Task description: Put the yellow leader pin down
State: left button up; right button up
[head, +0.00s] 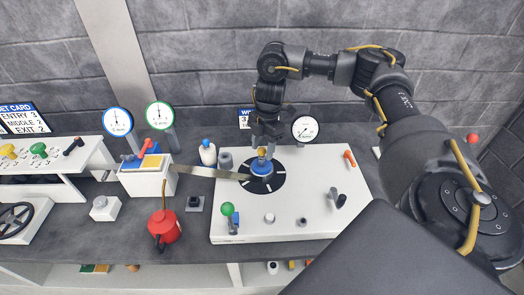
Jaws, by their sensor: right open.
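The yellow leader pin (263,152) shows as a small yellow piece just above the blue hub (261,170) on the black round disc (265,184). My right gripper (264,143) points down over it and is open, with its fingers around or just above the pin. At this size I cannot tell whether the fingers touch the pin, or whether the pin rests on the hub. A grey strip (212,173) runs from the left to the disc. My left gripper is not in view.
The white panel (290,231) carries a green-knobbed lever (228,210), an orange-tipped lever (349,158) and small knobs. A white gauge (305,128) stands behind it. A red oil can (164,225) and a white block (104,208) stand left.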

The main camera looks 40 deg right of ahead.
jog(key=shift+a+f, duration=0.15)
jog(key=shift+f, duration=0.55)
jog(key=shift+c, duration=0.4)
grip_shut()
